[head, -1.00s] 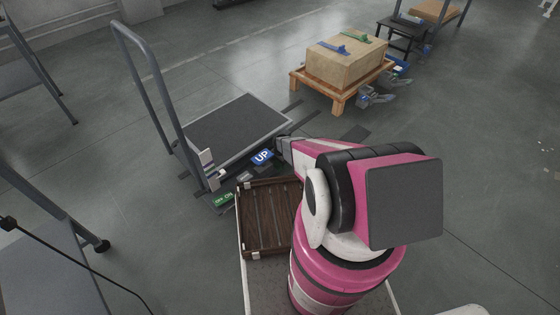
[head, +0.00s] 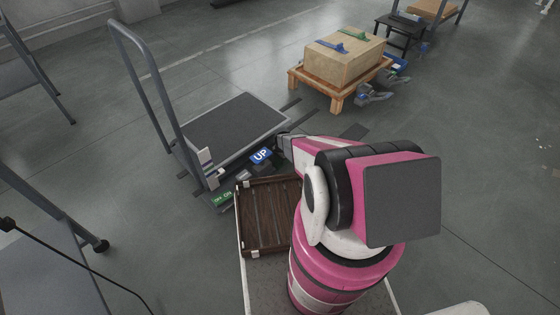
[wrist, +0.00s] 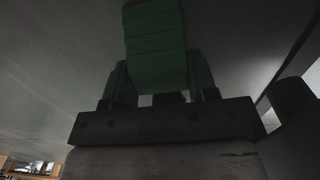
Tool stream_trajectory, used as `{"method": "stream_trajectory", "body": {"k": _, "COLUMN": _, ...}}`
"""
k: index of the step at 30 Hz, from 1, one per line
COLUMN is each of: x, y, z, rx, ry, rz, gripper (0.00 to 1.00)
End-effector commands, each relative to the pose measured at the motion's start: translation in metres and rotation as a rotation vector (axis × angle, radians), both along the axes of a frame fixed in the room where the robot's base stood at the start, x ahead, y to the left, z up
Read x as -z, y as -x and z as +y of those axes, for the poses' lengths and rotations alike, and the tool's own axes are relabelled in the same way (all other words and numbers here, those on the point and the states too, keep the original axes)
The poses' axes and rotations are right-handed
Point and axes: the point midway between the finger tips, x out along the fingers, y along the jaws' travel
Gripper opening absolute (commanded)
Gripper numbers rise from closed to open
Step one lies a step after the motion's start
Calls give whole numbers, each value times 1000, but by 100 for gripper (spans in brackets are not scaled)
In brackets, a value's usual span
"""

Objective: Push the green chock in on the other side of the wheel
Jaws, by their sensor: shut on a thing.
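The green chock (wrist: 155,30) shows in the wrist view, ridged and wedge-like, between the two fingers of my gripper (wrist: 160,78). My gripper is shut on it. In the head view the gripper end (head: 284,145) is low at the right front edge of a grey platform cart (head: 235,125) with a tall handle. The chock cannot be made out there. The wheel is hidden under the cart deck in the head view, and I cannot pick it out in the wrist view. The wrist view is dark, with a pale surface overhead.
A blue UP panel (head: 261,156) and a green ON panel (head: 222,200) sit at the cart's near edge. A brown slatted tray (head: 265,215) lies close in front. A box (head: 345,58) stands on a wooden stand behind. Floor to the right is free.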

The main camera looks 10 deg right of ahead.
Motion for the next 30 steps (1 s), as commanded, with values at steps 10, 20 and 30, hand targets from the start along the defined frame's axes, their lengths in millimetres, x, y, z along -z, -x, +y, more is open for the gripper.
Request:
{"method": "stream_trajectory", "body": {"k": 10, "x": 0, "y": 0, "z": 0, "rx": 0, "ry": 0, "rz": 0, "gripper": 83}}
{"method": "stream_trajectory", "body": {"k": 20, "x": -6, "y": 1, "z": 0, "rx": 0, "ry": 0, "rz": 0, "gripper": 83}}
{"method": "stream_trajectory", "body": {"k": 30, "x": -57, "y": 2, "z": 0, "rx": 0, "ry": 0, "rz": -1, "gripper": 83}}
